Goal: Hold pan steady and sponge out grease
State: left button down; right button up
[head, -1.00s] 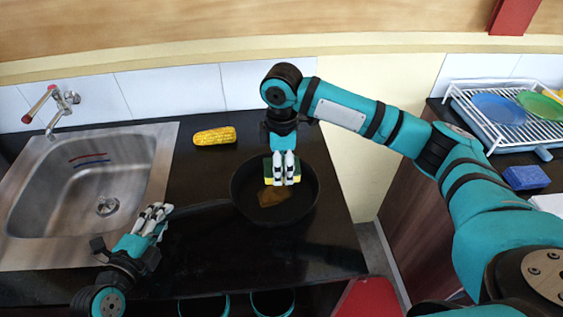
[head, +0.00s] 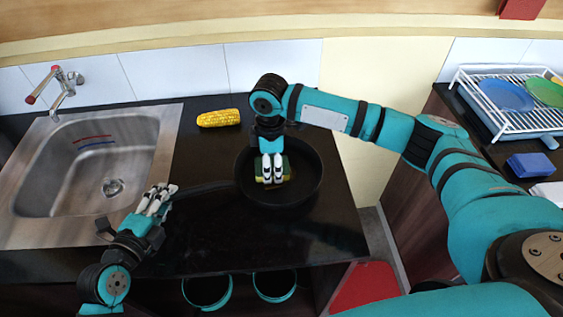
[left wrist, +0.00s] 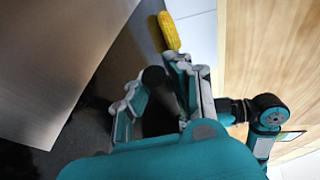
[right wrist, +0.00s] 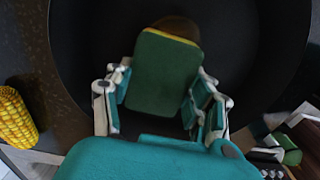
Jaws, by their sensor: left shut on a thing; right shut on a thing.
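The black pan (head: 308,178) sits on the dark counter, its handle (head: 207,187) pointing left. My left gripper (head: 158,200) is shut on the handle end; the left wrist view shows the dark handle (left wrist: 154,77) between the fingers. My right gripper (head: 271,172) is shut on a green and yellow sponge (head: 287,168) inside the pan. The sponge also fills the right wrist view (right wrist: 165,75), green face up. A brown grease patch (right wrist: 180,27) shows just past the sponge's edge there. Most of the grease is hidden under the sponge.
A corn cob (head: 219,118) lies on the counter behind the pan. A steel sink (head: 55,200) with a tap (head: 62,88) is at the left. At the right are a white dish rack (head: 530,124) with plates and a blue block (head: 530,166).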

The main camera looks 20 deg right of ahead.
aim_at(287, 172)
jog(key=shift+s+d+f, duration=0.1)
jog(key=shift+s+d, duration=0.2)
jog(key=shift+d, duration=0.5)
jog(key=shift+s+d, duration=0.3)
jog(key=shift+d, duration=0.5)
jog(key=shift+s+a, duration=0.25)
jog(key=shift+s, duration=0.45)
jog(key=shift+s+a, duration=0.15)
jog(key=shift+s, duration=0.2)
jog(key=shift+a, duration=0.35)
jog(key=shift+w+a, duration=0.2)
jog(key=shift+a, duration=0.5)
jog(key=shift+w+a, duration=0.3)
jog(key=shift+a, duration=0.45)
jog(key=shift+d, duration=0.3)
jog(key=d, duration=0.1)
jog(key=s+d, duration=0.1)
jog(key=d, duration=0.1)
jog(key=shift+s, duration=0.1)
jog(key=shift+r, duration=4.1)
